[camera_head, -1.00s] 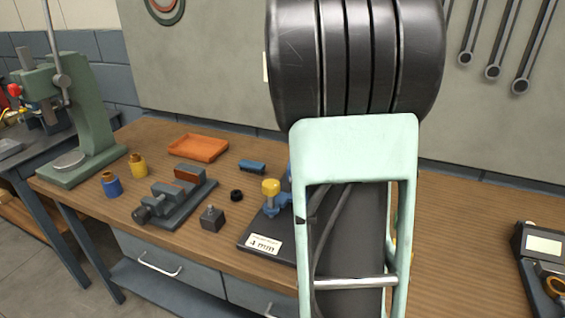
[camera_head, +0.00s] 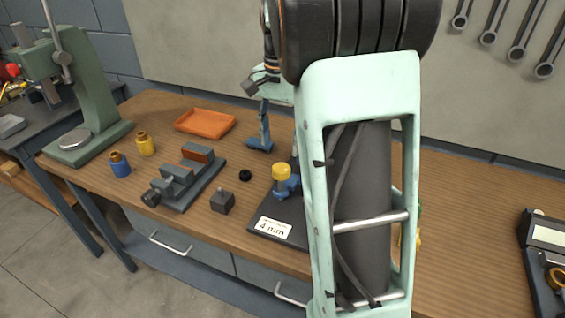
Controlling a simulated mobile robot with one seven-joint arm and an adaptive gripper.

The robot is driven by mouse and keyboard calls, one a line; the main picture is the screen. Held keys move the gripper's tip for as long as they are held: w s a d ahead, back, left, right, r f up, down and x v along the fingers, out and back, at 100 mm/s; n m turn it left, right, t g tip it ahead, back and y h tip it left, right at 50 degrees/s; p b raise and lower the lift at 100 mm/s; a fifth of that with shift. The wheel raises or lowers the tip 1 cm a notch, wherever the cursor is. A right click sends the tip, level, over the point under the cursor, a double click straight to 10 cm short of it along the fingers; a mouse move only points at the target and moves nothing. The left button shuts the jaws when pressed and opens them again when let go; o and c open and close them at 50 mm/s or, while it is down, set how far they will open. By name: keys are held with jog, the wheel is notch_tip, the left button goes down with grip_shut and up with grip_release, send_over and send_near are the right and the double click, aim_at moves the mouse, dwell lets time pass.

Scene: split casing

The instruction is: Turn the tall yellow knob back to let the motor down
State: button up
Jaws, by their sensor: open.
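A yellow knob (camera_head: 281,172) stands upright on a blue mount (camera_head: 287,187) at the left of a dark base plate (camera_head: 268,209) labelled "4 mm". My arm hides most of the plate and whatever stands on it; I cannot see the motor. A little yellow and green (camera_head: 417,238) shows at the right edge of my arm, too covered to identify.
A green press (camera_head: 90,95) stands far left.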

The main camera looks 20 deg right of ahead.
aim_at(281, 167)
notch_tip(281, 167, down, 8)
jog(key=shift+r, duration=0.1)
jog(key=shift+c, duration=0.3)
jog(key=c, duration=1.1)
